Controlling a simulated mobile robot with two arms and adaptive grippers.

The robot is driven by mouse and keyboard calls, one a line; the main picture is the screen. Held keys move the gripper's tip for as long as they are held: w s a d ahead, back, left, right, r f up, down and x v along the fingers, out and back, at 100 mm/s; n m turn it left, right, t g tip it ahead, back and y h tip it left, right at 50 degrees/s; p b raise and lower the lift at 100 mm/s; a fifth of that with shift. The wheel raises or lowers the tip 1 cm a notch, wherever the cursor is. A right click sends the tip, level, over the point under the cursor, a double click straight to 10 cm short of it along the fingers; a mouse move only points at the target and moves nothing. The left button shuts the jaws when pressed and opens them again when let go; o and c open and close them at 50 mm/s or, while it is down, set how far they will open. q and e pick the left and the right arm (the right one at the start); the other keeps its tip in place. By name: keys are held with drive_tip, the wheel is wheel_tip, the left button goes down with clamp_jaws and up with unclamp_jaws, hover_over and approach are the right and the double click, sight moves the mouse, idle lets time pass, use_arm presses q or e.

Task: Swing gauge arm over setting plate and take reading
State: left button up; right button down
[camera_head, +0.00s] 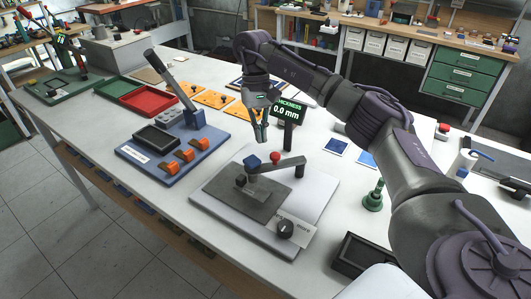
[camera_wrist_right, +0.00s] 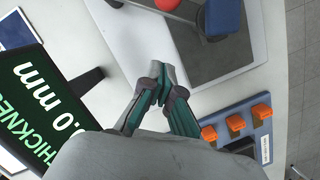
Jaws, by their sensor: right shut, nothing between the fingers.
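The gauge stands on a light grey base plate (camera_head: 314,207) with a dark grey plate (camera_head: 262,207) on it. Its dark gauge arm (camera_head: 285,166) runs left from a post to a blue head (camera_head: 252,162), with a red knob (camera_head: 275,157) on it. I cannot tell whether the head is directly over the dark plate. The display (camera_head: 287,110) reads 0.0 mm. My right gripper (camera_head: 262,136) is shut and empty, behind and above the red knob, apart from it. The wrist view shows its fingertips (camera_wrist_right: 164,84) together, with the knob and blue head at the top edge.
A blue fixture board (camera_head: 160,168) with orange clips and a tilted lever lies left. Red (camera_head: 150,101) and green trays lie beyond it. A green stand (camera_head: 374,198) and black box (camera_head: 358,256) are right.

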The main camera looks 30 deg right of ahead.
sight(266, 165)
drive_tip(key=shift+x, duration=1.15)
drive_tip(key=s, duration=0.1)
drive_tip(key=s+p, duration=0.1)
drive_tip(key=s, duration=0.1)
drive_tip(key=shift+a+r, duration=0.1)
drive_tip(key=shift+a, duration=0.3)
drive_tip(key=shift+s+a+p, duration=0.2)
drive_tip(key=shift+s+p, duration=0.15)
drive_tip(key=shift+s, duration=0.1)
use_arm(q)
drive_tip(key=shift+w+r, duration=0.4)
drive_tip(key=shift+r, duration=0.35)
use_arm(e)
drive_tip(key=shift+s+a+f+b, duration=0.25)
drive_tip(key=shift+s+a+b, duration=0.1)
drive_tip(key=shift+s+b, duration=0.3)
drive_tip(key=shift+s+a+r+b, duration=0.15)
drive_tip(key=shift+s+a+b, duration=0.15)
drive_tip(key=shift+s, duration=0.15)
use_arm(q)
drive_tip(key=shift+f, duration=0.8)
use_arm(e)
drive_tip(key=shift+a, duration=0.1)
